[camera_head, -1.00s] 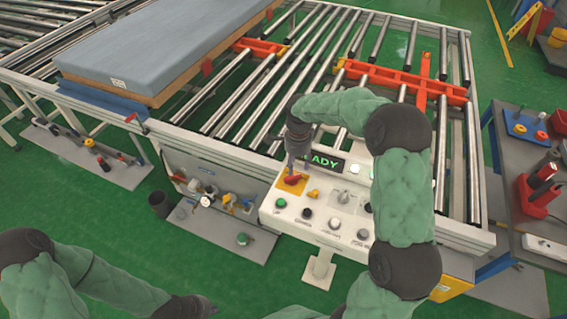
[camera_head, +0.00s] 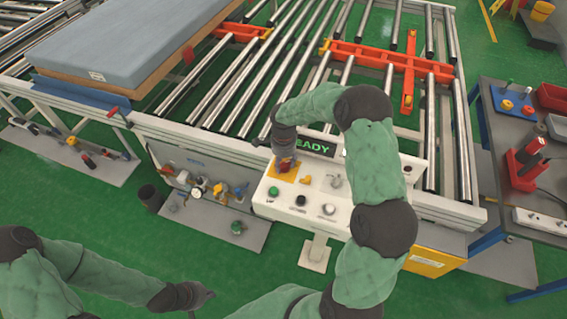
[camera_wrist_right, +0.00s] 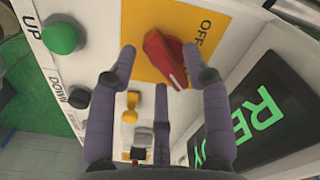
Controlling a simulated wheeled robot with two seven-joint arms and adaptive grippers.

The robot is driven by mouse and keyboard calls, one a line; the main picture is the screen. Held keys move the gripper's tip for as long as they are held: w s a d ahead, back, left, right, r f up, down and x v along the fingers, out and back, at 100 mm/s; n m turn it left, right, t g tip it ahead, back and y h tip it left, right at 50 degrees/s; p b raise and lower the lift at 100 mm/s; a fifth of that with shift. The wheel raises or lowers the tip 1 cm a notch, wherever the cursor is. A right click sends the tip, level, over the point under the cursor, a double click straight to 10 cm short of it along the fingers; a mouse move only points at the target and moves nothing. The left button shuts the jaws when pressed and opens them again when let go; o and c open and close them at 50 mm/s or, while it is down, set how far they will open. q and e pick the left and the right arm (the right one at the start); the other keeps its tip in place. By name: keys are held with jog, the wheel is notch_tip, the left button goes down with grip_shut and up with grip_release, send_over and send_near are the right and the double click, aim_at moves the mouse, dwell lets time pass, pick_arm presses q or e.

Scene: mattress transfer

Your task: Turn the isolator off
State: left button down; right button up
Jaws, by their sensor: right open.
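The isolator is a red rotary handle (camera_wrist_right: 165,57) on a yellow plate (camera_wrist_right: 190,27) marked "OFF" in the right wrist view. In the head view the red handle (camera_head: 285,164) sits at the upper left of the white control panel (camera_head: 335,207), partly hidden by my right gripper. My right gripper (camera_wrist_right: 162,80) is open, its fingers spread on both sides of the handle, close to the panel; I cannot tell whether they touch it. My left gripper (camera_head: 203,296) is low in the head view, away from the panel; its fingers are too small to read.
A green "READY" display (camera_head: 315,145) stands beside the handle. Green and black buttons (camera_head: 300,200) and a yellow knob (camera_wrist_right: 130,110) are close by. Behind lies the roller conveyor (camera_head: 250,90) with a grey mattress (camera_head: 130,40). A tool table (camera_head: 520,130) stands at right.

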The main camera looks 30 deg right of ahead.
jog(key=shift+f, duration=0.3)
grip_shut()
